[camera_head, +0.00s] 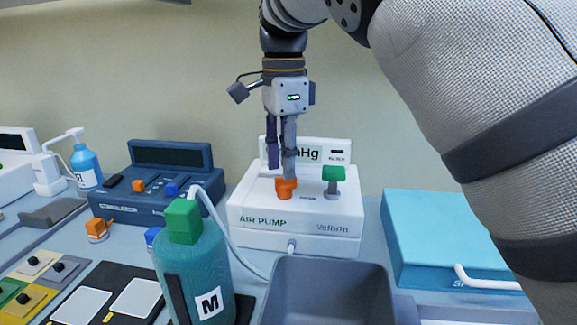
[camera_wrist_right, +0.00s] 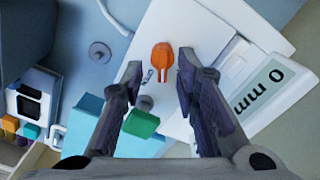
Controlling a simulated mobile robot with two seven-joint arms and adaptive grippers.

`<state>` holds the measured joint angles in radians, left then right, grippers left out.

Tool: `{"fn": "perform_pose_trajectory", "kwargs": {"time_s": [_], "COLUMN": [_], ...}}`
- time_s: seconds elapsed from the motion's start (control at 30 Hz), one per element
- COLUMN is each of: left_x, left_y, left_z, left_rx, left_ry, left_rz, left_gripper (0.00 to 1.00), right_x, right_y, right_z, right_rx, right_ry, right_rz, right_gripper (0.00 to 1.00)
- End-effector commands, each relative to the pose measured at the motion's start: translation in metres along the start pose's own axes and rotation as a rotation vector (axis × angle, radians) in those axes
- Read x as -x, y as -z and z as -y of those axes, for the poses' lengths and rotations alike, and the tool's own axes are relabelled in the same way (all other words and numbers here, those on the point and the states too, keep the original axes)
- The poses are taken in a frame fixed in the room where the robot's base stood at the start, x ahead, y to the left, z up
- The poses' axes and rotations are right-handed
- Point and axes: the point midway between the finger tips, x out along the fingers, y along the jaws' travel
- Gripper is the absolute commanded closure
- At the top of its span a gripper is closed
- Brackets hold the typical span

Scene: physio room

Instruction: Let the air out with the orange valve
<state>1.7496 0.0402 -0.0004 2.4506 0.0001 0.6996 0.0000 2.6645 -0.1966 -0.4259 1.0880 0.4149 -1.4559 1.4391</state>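The orange valve (camera_head: 286,188) sits on top of the white air pump (camera_head: 253,212), left of a green knob (camera_head: 333,174) on a grey stem. My right gripper (camera_head: 281,160) points down just above the valve in the head view. In the right wrist view, the two fingers of the gripper (camera_wrist_right: 160,70) stand apart with nothing between them. The orange valve (camera_wrist_right: 163,57) lies just beyond the fingertips, between their lines; I cannot tell whether they touch. The pump display (camera_wrist_right: 262,92) reads 0 mm, the rest cut off. My left gripper is out of view.
A teal bottle (camera_head: 190,262) with a green cap and a letter M stands in front of the pump. A grey open bin (camera_head: 325,263) is also in front. A dark blue device (camera_head: 150,203) is to the left, a light blue box (camera_head: 440,225) to the right.

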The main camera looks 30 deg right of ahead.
Motion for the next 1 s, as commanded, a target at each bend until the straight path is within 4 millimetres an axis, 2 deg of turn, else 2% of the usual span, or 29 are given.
{"fn": "perform_pose_trajectory", "kwargs": {"time_s": [0.1,0.2,0.4,0.43,0.53,0.57,1.0], "left_x": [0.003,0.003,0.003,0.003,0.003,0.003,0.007], "left_y": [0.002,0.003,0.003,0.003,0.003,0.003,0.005], "left_z": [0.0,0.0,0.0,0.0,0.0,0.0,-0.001], "left_rx": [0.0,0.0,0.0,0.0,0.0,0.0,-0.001], "left_ry": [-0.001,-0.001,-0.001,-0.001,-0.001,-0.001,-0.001], "left_rz": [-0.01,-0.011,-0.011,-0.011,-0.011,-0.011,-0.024], "left_gripper": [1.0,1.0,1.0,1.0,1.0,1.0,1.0], "right_x": [-0.015,-0.022,-0.024,-0.024,-0.024,-0.024,-0.022], "right_y": [0.0,0.0,0.0,0.0,0.0,0.0,0.0], "right_z": [-0.001,0.0,0.0,0.0,0.0,0.0,0.0], "right_rx": [0.0,-0.001,0.0,0.0,0.0,-0.001,0.045], "right_ry": [0.001,0.0,0.0,0.0,0.0,0.0,0.002], "right_rz": [0.001,0.001,0.001,0.001,0.001,0.001,0.003], "right_gripper": [0.72,0.72,0.72,0.74,0.97,1.0,1.0]}}
